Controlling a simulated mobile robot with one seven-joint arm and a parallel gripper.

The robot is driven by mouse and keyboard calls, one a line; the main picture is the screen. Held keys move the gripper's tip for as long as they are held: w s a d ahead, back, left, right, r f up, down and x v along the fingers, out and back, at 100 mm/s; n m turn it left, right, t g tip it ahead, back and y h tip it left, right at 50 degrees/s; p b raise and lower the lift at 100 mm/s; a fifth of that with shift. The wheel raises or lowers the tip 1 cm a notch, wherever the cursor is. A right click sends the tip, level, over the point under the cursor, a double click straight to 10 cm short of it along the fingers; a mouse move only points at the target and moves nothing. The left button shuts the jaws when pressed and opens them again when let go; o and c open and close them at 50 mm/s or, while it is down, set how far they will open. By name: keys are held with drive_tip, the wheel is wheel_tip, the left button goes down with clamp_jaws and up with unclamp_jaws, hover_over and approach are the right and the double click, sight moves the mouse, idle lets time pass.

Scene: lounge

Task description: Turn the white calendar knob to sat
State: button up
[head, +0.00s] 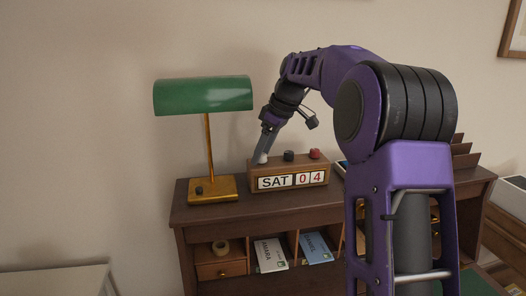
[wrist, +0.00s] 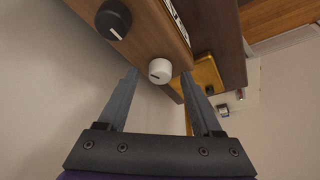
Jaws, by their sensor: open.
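The wooden calendar (head: 291,174) stands on top of the desk, and its windows read SAT 0 4. Its white knob (head: 261,159) is at the left end of the calendar's top, beside the black knob (head: 289,155) and the red knob (head: 315,153). In the wrist view the white knob (wrist: 159,71) shows a dark pointer line on its face. My gripper (wrist: 165,80) is open, with one finger on each side of the white knob. I cannot tell whether either finger touches it. In the head view my gripper (head: 264,148) comes down from above onto the knob.
A green-shaded lamp (head: 203,96) with a brass base (head: 212,190) stands left of the calendar. The wall is close behind.

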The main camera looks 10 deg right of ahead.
clamp_jaws()
drive_tip(key=shift+m+t+h, duration=0.4)
drive_tip(key=shift+m+h, duration=0.1)
drive_tip(key=shift+m, duration=1.1)
unclamp_jaws()
